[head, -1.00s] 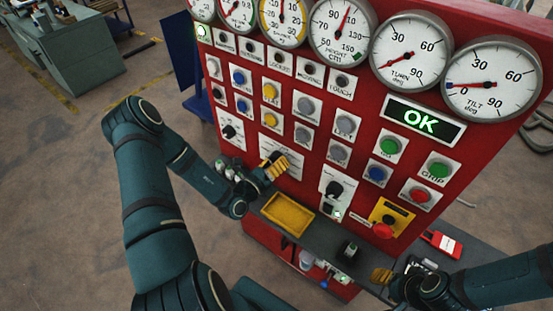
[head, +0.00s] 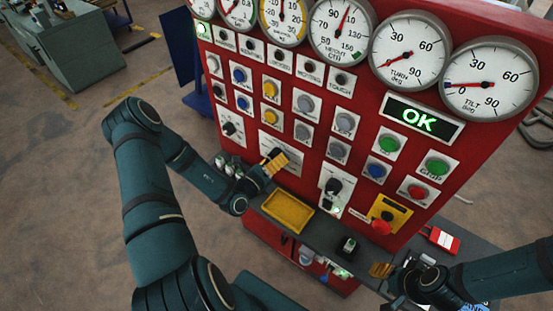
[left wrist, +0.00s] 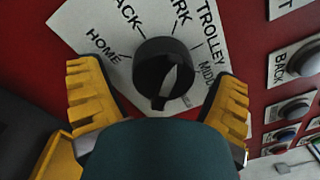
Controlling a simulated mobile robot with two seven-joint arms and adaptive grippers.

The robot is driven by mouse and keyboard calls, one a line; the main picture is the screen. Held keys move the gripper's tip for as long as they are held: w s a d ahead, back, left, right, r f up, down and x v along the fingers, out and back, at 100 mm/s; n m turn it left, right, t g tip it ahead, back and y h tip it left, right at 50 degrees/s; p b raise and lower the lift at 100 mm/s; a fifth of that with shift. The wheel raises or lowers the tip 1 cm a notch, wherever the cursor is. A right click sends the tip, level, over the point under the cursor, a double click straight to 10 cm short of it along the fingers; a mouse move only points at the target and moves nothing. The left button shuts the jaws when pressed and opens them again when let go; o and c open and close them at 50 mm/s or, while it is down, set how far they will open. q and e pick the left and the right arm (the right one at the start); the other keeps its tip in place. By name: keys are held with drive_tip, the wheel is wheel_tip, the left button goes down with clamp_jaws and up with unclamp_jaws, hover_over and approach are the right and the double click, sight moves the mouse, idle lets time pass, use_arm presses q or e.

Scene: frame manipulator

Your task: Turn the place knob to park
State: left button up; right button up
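The place knob (left wrist: 163,72) is a round black knob with a raised grip bar, on a white plate (left wrist: 85,25) with HOME, TROLLEY and partly hidden words ending in ACK and RK. I cannot tell for certain which word the knob points to. In the left wrist view my left gripper (left wrist: 157,76) is open, with a yellow finger on each side of the knob and a gap to each. In the head view the left gripper (head: 276,164) is at the panel's lower plate and partly covers it. My right gripper (head: 382,270) is low at the right, its opening unclear.
The red panel (head: 375,105) carries gauges, buttons and a green OK display (head: 418,117). A yellow tray (head: 288,211) sits on the ledge below the left gripper. Another black knob (head: 333,186) and a red emergency button (head: 381,227) are to the right.

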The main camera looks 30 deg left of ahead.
use_arm(q)
drive_tip(key=s+a, duration=0.1)
drive_tip(key=s, duration=1.1)
drive_tip(key=shift+a+f, duration=0.15)
idle(0.4)
